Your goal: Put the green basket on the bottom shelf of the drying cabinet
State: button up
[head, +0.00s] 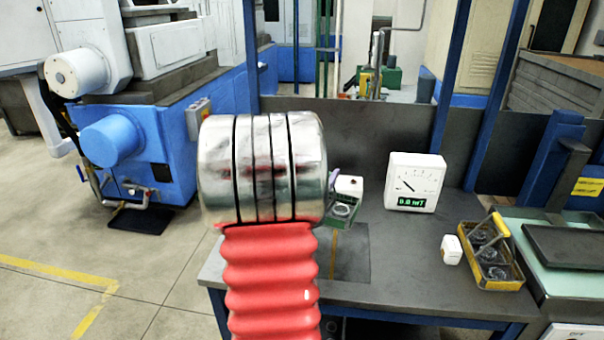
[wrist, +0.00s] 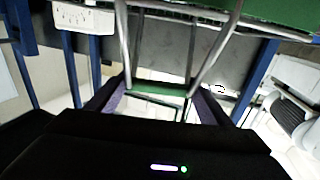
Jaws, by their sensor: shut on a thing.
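The green basket (head: 343,217) shows in the head view just right of my arm's silver cuff, over the dark bench; a metal ring shows in it. Much of it is hidden behind the arm. My gripper (wrist: 158,98) is shut on the basket's green handle bar in the wrist view, with a purple finger at each end of the bar. Silver wire arms run from the handle to the green basket body (wrist: 290,14) at the top. I cannot tell whether the basket touches the bench. I cannot make out the drying cabinet.
On the bench (head: 385,270) stand a white dial gauge (head: 414,182) and a yellow basket (head: 490,256) with several rings, a small white block (head: 451,249) beside it. Blue posts (head: 452,75) rise behind. A blue machine (head: 150,140) stands left; open floor lies before it.

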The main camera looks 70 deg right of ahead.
jog(key=w+a+n+t+y, duration=0.1)
jog(key=w+a+n+t, duration=0.25)
jog(key=w+a, duration=0.6)
jog(key=w+a+n+t+y, duration=0.15)
jog(key=w+a+t, duration=0.25)
jog(key=w+a, duration=0.55)
jog(key=w+a+n+t+y, duration=0.1)
jog(key=w+a+n+t, duration=0.3)
jog(key=w, duration=1)
jog(key=w+a+n+t+y, duration=0.2)
jog(key=w+a+y, duration=0.1)
jog(key=a, duration=1)
jog(key=w+a+n+t+y, duration=0.2)
jog(key=w+a+y, duration=0.1)
jog(key=a, duration=1)
jog(key=w+a+f+n+t+y, duration=0.1)
jog(key=w+a, duration=0.4)
jog(key=a, duration=0.7)
jog(key=shift+a+n+t+y, duration=0.4)
jog(key=shift+n+t+y, duration=0.2)
jog(key=shift+t+y, duration=0.4)
jog(key=shift+s+f, duration=0.15)
